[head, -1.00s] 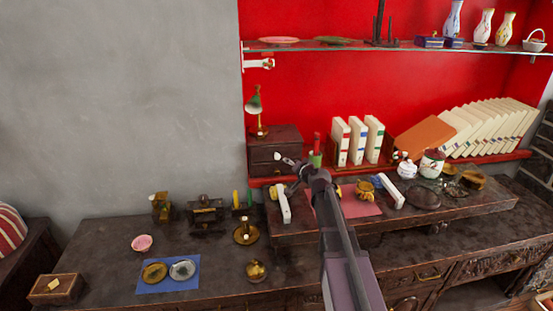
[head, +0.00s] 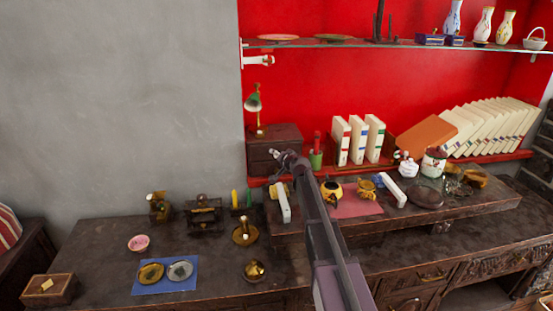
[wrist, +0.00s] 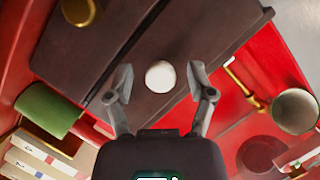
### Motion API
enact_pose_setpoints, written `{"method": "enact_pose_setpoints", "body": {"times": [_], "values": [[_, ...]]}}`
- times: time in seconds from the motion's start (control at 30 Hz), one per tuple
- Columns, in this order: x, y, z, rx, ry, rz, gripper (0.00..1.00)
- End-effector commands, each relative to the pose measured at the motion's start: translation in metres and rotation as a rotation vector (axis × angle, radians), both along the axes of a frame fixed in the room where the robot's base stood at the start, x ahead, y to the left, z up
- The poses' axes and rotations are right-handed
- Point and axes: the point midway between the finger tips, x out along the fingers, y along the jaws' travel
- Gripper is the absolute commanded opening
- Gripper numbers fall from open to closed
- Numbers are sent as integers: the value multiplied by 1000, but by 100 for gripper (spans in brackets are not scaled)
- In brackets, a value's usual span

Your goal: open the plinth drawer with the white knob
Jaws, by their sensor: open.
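My gripper (wrist: 160,74) is open, with one finger on each side of the knob and a visible gap on both sides. The drawer looks shut.
A green pot (head: 316,159) stands just right of the plinth, near my gripper, and white books (head: 357,141) stand beyond it. A yellow and black pot (head: 331,190) and a white block (head: 284,205) are on the raised shelf below my arm.

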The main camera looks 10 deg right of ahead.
Motion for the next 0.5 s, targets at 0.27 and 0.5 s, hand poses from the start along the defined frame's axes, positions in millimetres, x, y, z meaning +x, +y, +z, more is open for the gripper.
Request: {"method": "enact_pose_setpoints", "body": {"times": [0.27, 0.5], "values": [[6, 2, -2, -1, 0, 0, 70], [5, 3, -1, -1, 0, 0, 49]]}}
